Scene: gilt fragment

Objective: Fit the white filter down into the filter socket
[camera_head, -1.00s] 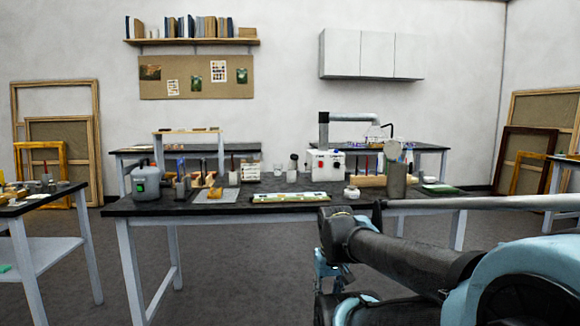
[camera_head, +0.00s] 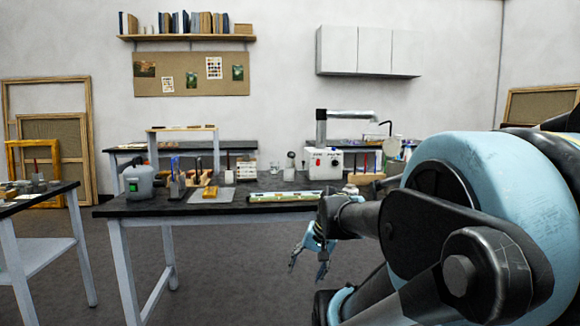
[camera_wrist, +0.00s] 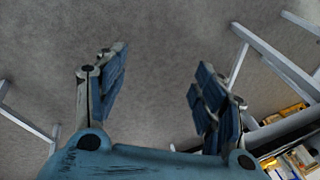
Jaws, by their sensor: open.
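My gripper (camera_head: 309,262) hangs open and empty in front of the dark worktable, below the level of its top, fingers pointing down. In the wrist view its two blue-padded fingers (camera_wrist: 162,70) stand wide apart with only grey floor between them. A small white round thing (camera_head: 350,188) on the table's right part may be the white filter, but it is too small to be sure. A white box unit (camera_head: 321,164) with red marks stands behind it. I cannot make out the filter socket. My arm hides the table's right end.
The dark worktable (camera_head: 150,207) carries a grey canister (camera_head: 139,181), a green-edged flat panel (camera_head: 284,197) and several tools. A side table (camera_head: 30,205) stands at left. Open floor lies in front. In the wrist view, table legs (camera_wrist: 237,65) and cluttered shelves appear at right.

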